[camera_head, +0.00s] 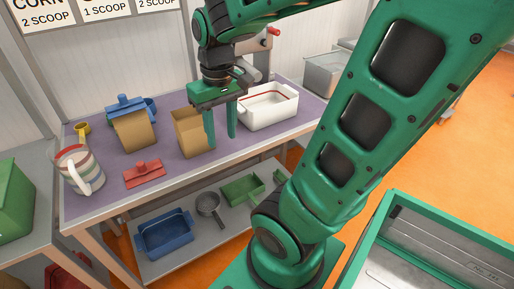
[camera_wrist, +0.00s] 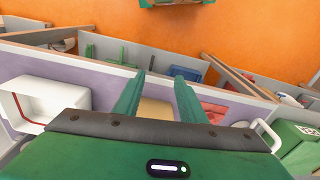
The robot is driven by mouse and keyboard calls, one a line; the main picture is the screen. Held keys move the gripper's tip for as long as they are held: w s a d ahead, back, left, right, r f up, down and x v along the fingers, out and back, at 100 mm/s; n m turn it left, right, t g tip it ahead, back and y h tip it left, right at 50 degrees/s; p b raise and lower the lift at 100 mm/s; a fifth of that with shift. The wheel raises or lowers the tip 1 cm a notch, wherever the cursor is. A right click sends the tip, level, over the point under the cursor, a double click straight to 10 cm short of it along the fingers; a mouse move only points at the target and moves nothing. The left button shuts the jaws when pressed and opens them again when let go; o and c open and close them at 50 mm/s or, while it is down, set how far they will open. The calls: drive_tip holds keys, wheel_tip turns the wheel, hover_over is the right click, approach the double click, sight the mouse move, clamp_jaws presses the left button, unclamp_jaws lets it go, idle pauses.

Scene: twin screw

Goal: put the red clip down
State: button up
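The red clip (camera_head: 144,173) lies on the purple mat on the table, at the front left, apart from my gripper. In the wrist view a red shape, apparently the clip (camera_wrist: 213,112), shows beside the right finger. My gripper (camera_head: 221,141) is open with nothing held, its fingers pointing down over the front of the table, right of the open tan bag (camera_head: 190,135). Both fingers (camera_wrist: 160,78) stand apart in the wrist view, with a tan surface of a bag (camera_wrist: 155,112) behind the gap.
A second tan bag (camera_head: 134,133) with a blue clip (camera_head: 126,106) stands at the left. A striped pitcher (camera_head: 82,172) stands left of the red clip. A white dish (camera_head: 268,113) sits at right. Blue bin (camera_head: 165,236) and green tray (camera_head: 243,189) rest on the lower shelf.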

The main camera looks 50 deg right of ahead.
drive_tip(key=s+d+f+m, duration=0.2)
drive_tip(key=s+d+m, duration=0.1)
drive_tip(key=s, duration=0.7)
drive_tip(key=shift+s+m+g, duration=0.35)
drive_tip(key=shift+m+g, duration=0.05)
drive_tip(key=shift+m, duration=0.1)
drive_tip(key=shift+d+f, duration=0.1)
drive_tip(key=shift+w, duration=0.1)
drive_tip(key=shift+w+f, duration=0.25)
drive_tip(key=shift+w, duration=0.5)
